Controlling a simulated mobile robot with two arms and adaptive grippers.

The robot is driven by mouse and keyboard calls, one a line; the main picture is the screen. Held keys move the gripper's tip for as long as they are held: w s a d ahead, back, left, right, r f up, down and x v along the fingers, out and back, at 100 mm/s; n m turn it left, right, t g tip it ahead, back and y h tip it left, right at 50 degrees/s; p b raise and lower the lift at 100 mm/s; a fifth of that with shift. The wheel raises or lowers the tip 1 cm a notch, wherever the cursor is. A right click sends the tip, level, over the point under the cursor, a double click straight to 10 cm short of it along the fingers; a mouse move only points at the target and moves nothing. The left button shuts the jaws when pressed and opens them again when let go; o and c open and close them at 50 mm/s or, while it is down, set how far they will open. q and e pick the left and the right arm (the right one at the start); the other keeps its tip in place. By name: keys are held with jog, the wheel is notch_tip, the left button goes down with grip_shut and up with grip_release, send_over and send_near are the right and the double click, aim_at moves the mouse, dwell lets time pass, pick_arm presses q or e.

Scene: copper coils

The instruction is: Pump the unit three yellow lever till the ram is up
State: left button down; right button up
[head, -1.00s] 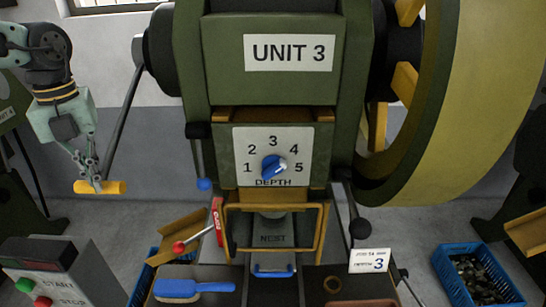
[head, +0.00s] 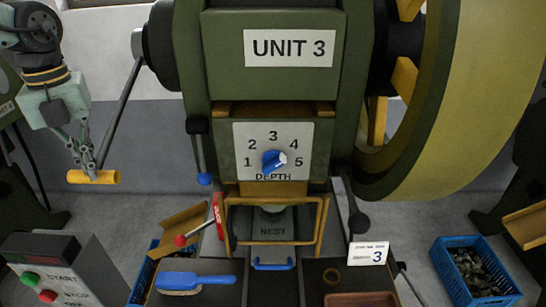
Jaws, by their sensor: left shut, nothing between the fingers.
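The unit 3 press (head: 225,85) stands in the middle of the head view. Its long grey lever (head: 121,112) slopes down and left from a pivot on the press's left side and ends in a yellow crosswise handle (head: 107,177). My left gripper (head: 91,172) is at this handle from above, fingers pointing down and looking shut; they overlap the handle in the picture, and I cannot tell whether they touch it. The ram area (head: 272,189) is under the depth dial (head: 274,161), partly hidden by the yellow guard frame (head: 322,222). My right gripper is not in view.
A start/stop box (head: 60,270) stands at the lower left, below the handle. A blue brush (head: 195,282) lies on the bench. A blue crate of parts (head: 440,262) and the large flywheel (head: 480,110) are at the right.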

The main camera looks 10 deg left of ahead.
pick_arm(q)
jog(key=shift+s+f, duration=0.15)
jog(key=shift+f, duration=0.35)
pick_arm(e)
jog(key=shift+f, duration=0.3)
pick_arm(q)
jog(key=shift+f, duration=0.3)
jog(key=shift+w+f+b, duration=0.35)
jog(key=shift+f+b, duration=0.15)
jog(key=shift+f, duration=0.3)
jog(key=shift+w+f+b, duration=0.35)
jog(key=shift+f+b, duration=0.1)
jog(key=shift+f, duration=0.3)
jog(key=shift+w+f+b, duration=0.35)
jog(key=shift+f+b, duration=0.15)
jog(key=shift+f, duration=0.3)
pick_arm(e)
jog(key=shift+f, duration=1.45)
